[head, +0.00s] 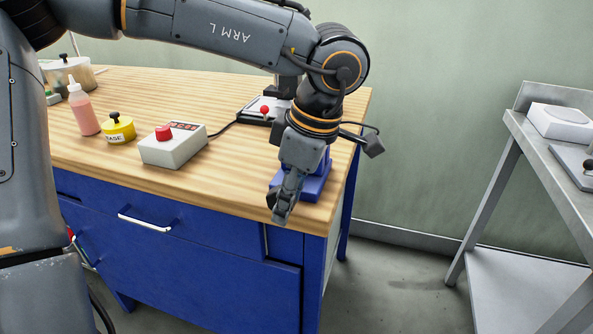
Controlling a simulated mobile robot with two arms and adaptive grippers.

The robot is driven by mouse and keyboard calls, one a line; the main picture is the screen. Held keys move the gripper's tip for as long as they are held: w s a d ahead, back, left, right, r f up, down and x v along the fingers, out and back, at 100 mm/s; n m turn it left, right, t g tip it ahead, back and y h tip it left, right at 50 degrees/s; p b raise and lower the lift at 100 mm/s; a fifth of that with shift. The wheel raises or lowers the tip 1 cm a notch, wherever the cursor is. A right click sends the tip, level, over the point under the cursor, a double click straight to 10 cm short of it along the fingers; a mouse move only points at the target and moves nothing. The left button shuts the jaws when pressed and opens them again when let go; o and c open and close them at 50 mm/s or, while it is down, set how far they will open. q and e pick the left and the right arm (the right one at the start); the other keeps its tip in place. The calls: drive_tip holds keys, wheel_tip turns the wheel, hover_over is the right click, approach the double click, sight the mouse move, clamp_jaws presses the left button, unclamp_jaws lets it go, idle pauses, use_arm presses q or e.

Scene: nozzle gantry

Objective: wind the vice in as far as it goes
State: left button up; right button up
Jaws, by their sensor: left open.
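The vice (318,184) is blue and sits at the right front corner of the wooden bench top. Only part of its blue body shows, because my left gripper and wrist cover much of it. Its handle and jaws cannot be made out. My left gripper (281,207) points down in front of the vice, at the bench's front edge. It is open, with nothing seen between its fingers. Whether it touches the vice cannot be told. My right gripper is out of view.
On the bench (225,190) stand a control box (172,146) with a red button, a yellow pot (119,129), a pink bottle (83,110) and a device with a red knob (262,110), partly behind my arm. A grey side table (540,150) stands right, across open floor.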

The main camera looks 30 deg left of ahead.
use_arm(q)
drive_tip(key=v, duration=1)
drive_tip(key=shift+r, duration=0.4)
drive_tip(key=shift+d, duration=0.15)
